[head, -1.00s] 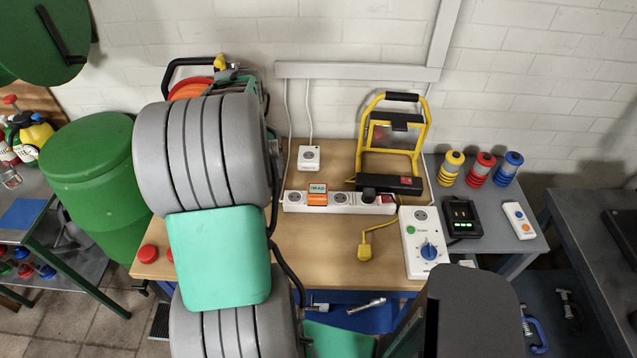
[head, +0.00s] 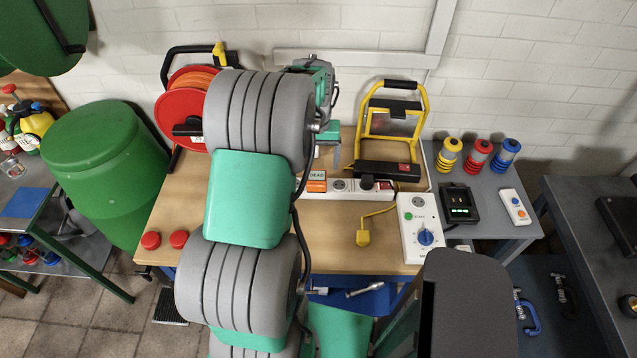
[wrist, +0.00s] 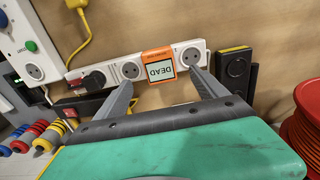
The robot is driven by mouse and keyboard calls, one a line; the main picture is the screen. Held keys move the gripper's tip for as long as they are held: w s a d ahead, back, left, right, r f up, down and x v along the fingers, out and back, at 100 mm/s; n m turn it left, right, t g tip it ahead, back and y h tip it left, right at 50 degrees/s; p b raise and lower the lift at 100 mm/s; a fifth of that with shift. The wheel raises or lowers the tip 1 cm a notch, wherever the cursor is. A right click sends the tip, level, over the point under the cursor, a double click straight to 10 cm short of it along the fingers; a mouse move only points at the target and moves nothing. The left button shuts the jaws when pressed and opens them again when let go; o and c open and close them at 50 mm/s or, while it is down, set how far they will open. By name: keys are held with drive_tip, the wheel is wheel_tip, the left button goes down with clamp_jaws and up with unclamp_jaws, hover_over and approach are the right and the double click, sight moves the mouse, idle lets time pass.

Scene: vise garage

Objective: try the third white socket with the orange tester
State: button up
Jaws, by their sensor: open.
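The orange tester (head: 317,187), its display reading DEAD, sits on the white power strip (head: 345,195). In the wrist view the tester (wrist: 156,55) has one open socket (wrist: 192,56) on its right and one (wrist: 131,70) on its left. A black plug (wrist: 95,80) sits in the strip further left, beside a red switch. My gripper (wrist: 160,80) is open and empty. Its fingers are spread to either side of the tester in the wrist view, apparently short of it. In the head view my arm hides the strip's left end, and the gripper (head: 330,150) is over that end.
A yellow work lamp (head: 393,130) stands behind the strip. A white control box (head: 421,225) with a blue knob is to the right. A yellow plug (head: 362,238) lies in front. A red cable reel (head: 190,105) stands at the left. The bench's front middle is clear.

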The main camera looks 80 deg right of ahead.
sight(317, 176)
wheel_tip(317, 176, down, 7)
drive_tip(key=b, duration=0.3)
drive_tip(key=shift+b, duration=0.4)
drive_tip(key=shift+c, duration=0.5)
clamp_jaws()
idle(0.9)
drive_tip(key=shift+r, duration=0.2)
drive_tip(key=shift+r+p, duration=1.85)
drive_tip(key=shift+r, duration=1.05)
